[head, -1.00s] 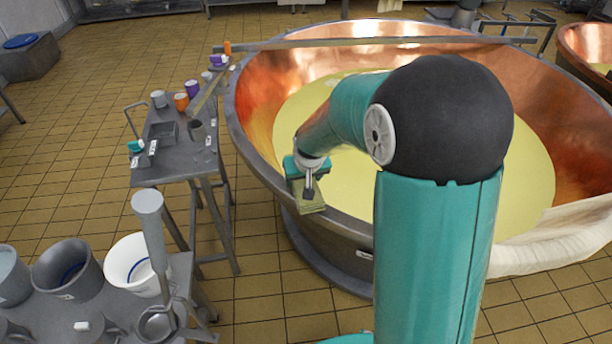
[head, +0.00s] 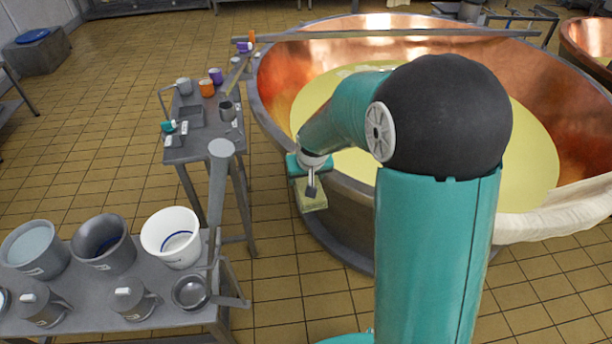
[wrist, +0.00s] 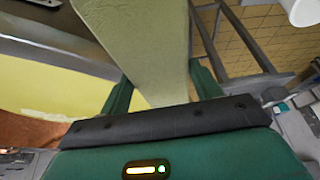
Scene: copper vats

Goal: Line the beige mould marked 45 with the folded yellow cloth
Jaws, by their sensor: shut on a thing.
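My gripper (head: 311,190) hangs beside the near left rim of the big copper vat. It is shut on the folded yellow cloth (head: 316,204), a flat pale yellow-green pad. In the wrist view the cloth (wrist: 145,40) runs from between the green fingers toward the top of the picture. I cannot make out a beige mould marked 45 in either view. Labels on the containers are too small to read.
A grey table (head: 90,295) at lower left holds a white bucket (head: 157,232), grey buckets and jugs. A narrower table (head: 190,152) behind it holds cups and a tray. The copper vat (head: 275,90) of yellow liquid fills the right. Tiled floor lies open at far left.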

